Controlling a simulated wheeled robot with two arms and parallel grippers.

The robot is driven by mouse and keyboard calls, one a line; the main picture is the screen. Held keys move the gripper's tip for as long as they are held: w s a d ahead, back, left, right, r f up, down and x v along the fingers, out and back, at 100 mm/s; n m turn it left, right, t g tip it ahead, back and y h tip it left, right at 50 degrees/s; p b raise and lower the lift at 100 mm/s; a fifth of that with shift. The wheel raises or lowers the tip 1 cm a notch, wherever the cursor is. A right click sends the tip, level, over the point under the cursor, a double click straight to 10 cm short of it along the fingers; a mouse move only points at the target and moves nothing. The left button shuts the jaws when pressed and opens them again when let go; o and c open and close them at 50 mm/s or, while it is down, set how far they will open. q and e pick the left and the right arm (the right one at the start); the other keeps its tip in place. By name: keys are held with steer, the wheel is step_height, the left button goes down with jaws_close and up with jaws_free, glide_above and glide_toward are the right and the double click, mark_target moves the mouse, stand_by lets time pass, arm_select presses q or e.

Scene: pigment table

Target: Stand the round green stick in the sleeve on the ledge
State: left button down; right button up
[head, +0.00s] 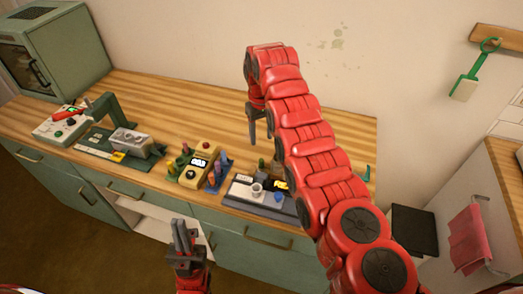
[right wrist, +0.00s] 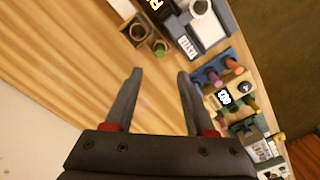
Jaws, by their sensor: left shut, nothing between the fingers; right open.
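My right gripper (head: 260,136) is open and empty, pointing down above the table behind the device. In the right wrist view its fingertips (right wrist: 159,74) are apart, near the green stick. My left gripper (head: 181,228) is shut and empty in front of the counter.
A blue rack (head: 216,178) with upright sticks and a yellow meter (head: 192,170) stand left of the grey device (head: 235,192). A green press (head: 112,120) and white box (head: 62,124) are further left. The striped wooden top is clear at the back.

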step_height(320, 180, up, 8)
steer(key=p, duration=0.3)
steer(key=shift+f, duration=0.2)
stand_by(0.8)
